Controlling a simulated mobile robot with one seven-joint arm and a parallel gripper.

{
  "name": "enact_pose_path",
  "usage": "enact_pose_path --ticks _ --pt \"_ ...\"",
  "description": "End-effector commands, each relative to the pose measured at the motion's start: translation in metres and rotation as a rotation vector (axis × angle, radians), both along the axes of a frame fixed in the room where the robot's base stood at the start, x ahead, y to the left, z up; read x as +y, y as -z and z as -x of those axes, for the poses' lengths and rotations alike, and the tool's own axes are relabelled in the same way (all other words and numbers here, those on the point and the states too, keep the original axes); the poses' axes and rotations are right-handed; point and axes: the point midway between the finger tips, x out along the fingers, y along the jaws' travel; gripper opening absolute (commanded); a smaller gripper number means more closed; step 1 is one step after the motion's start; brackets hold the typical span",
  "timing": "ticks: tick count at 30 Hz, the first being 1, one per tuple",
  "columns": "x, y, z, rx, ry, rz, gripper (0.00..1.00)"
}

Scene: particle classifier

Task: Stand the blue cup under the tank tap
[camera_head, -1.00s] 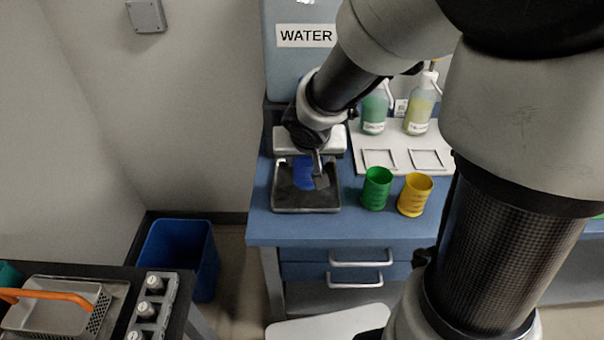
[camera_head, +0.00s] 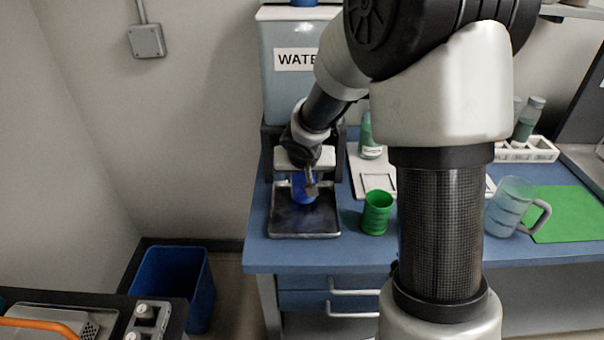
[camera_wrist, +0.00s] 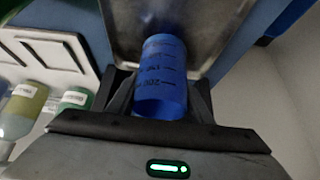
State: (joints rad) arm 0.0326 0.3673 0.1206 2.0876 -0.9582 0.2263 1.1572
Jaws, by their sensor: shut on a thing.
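The blue cup (camera_head: 303,187) is in my gripper (camera_head: 311,188), over the back part of the metal drip tray (camera_head: 290,233) below the water tank (camera_head: 283,92). In the wrist view the blue cup (camera_wrist: 160,75) sits between both fingers of my gripper (camera_wrist: 160,100), with dark measuring marks on its side. My gripper is shut on the cup. The tap is hidden behind my arm in the head view. I cannot tell whether the cup's base touches the tray.
A green cup (camera_head: 377,212) stands on the blue bench right of the tray. A clear mug (camera_head: 511,207) stands farther right beside a green mat (camera_head: 570,216). A blue bin (camera_head: 172,287) is on the floor at left.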

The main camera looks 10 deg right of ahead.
Motion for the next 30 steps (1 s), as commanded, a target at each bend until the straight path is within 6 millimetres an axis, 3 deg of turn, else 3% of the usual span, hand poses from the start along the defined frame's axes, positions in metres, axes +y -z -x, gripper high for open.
enact_pose_path --ticks 6,18,19,22,30 --pt "-0.003 0.017 -0.017 0.0 0.0 0.0 0.23" --pt "-0.003 0.022 -0.017 0.0 0.0 0.0 0.23" --pt "-0.003 0.02 -0.017 0.0 0.0 0.0 0.49" --pt "-0.004 0.02 -0.017 0.0 0.0 0.0 0.65" --pt "-0.003 0.019 -0.017 0.0 0.0 0.0 0.65"
